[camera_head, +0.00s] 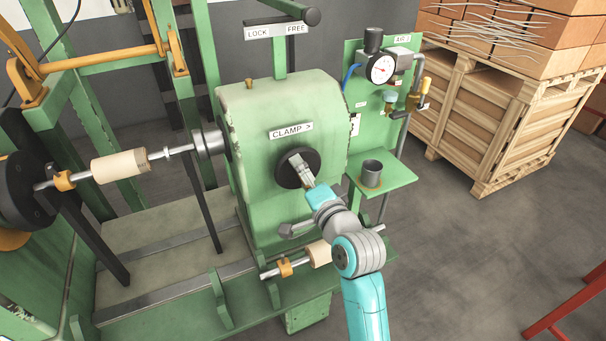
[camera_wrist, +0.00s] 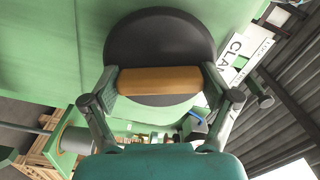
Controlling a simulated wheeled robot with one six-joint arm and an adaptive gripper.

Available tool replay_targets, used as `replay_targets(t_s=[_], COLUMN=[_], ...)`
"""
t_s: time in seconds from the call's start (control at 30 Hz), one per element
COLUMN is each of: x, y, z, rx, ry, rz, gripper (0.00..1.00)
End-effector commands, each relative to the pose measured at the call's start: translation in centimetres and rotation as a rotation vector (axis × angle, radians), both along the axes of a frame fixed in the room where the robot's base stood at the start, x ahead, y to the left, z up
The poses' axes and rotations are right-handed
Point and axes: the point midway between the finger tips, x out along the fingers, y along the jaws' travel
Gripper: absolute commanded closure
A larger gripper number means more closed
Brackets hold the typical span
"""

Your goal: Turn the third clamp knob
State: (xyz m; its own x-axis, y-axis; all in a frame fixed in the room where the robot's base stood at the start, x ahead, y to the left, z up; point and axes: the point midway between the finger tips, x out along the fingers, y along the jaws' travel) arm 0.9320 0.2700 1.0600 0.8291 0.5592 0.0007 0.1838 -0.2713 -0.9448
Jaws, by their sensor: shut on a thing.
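The clamp knob is a black round disc (camera_head: 288,170) on the front of the green housing, below a white plate (camera_head: 291,131) reading "CLAMP 3". In the wrist view the black disc (camera_wrist: 158,45) carries an orange-brown grip bar (camera_wrist: 160,80) across it. My gripper (camera_head: 303,172) is at the knob in the head view, partly covering it. In the wrist view my gripper (camera_wrist: 160,84) has a finger at each end of the bar and is shut on it.
A LOCK/FREE lever plate (camera_head: 277,30) tops the housing. A pressure gauge (camera_head: 382,68) and a grey cup (camera_head: 371,172) on a green shelf (camera_head: 392,181) stand to the right. A wooden crate (camera_head: 480,130) stands behind.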

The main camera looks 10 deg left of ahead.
Motion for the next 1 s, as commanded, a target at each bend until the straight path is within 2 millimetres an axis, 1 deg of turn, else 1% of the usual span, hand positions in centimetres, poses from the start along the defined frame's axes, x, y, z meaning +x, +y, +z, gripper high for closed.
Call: replay_targets(t_s=[0.03,0.27,0.3,0.33,0.67,0.77,0.87,1.0], x=[0.1,0.1,0.1,0.1,0.0,-0.4,-1.3,-3.5], y=[0.1,0.1,0.1,0.1,0.0,-0.2,-0.9,-2.3], z=[0.3,0.3,0.3,0.3,0.1,0.0,0.0,-0.1], rx=[0.006,0.006,0.005,0.005,0.001,0.001,0.001,0.002], ry=[-0.005,-0.005,-0.005,-0.005,-0.002,0.000,0.000,0.000], rz=[0.001,0.001,0.002,0.002,0.001,0.000,0.000,-0.001], gripper=[0.49,0.49,0.07,0.00,0.00,0.00,0.00,0.00])
